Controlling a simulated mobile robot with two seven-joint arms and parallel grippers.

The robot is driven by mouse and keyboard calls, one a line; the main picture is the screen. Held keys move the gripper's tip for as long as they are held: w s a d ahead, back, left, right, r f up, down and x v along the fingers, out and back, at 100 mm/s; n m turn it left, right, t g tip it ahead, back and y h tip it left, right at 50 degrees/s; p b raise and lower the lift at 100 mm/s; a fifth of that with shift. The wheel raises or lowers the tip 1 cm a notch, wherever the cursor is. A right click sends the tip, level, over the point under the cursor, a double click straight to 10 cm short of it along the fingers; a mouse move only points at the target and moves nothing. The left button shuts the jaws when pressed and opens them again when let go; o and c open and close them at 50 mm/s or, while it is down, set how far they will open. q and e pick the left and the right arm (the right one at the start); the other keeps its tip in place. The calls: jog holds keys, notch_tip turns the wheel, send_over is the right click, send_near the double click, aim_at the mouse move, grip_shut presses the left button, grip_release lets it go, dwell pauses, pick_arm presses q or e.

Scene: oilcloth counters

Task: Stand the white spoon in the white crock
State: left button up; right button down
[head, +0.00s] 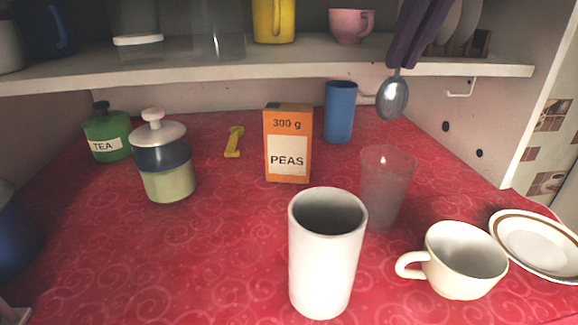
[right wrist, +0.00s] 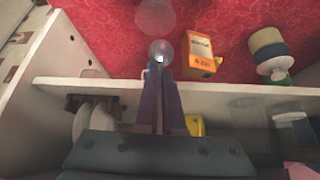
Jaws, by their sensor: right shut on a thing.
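The white crock (head: 327,270) stands upright and open-topped on the red cloth at the front middle in the head view. My right gripper (head: 398,64) reaches down from the top right, its dark purple fingers shut on the handle of a spoon (head: 392,98). The spoon looks silvery grey rather than white and hangs bowl down in the air, behind and to the right of the crock. In the right wrist view the spoon's bowl (right wrist: 160,50) shows beyond the fingertips (right wrist: 162,76); most of its handle is hidden between the fingers. My left gripper is not in view.
A frosted tumbler (head: 386,190) stands behind the crock, below the spoon. A peas box (head: 288,145), blue cup (head: 339,112) and jar (head: 165,165) stand farther back. A shelf (head: 220,70) crosses above.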

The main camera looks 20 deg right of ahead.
jog(key=x, duration=0.1)
jog(key=b+x, duration=0.1)
jog(key=shift+d+f, duration=0.15)
jog(key=shift+f, duration=0.25)
notch_tip(320, 180, down, 10)
jog(key=b, duration=0.7)
jog(key=shift+f, duration=0.1)
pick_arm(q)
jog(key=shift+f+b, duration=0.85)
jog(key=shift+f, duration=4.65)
pick_arm(e)
jog(key=shift+f, duration=0.5)
jog(key=c, duration=1.3)
grip_release()
jog(key=shift+r, duration=0.1)
jog(key=shift+r+p, duration=0.45)
jog(key=shift+p, duration=0.15)
pick_arm(q)
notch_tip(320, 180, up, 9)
jog(key=p, duration=0.8)
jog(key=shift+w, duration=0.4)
pick_arm(e)
jog(key=v, duration=1.2)
jog(key=shift+r, duration=0.15)
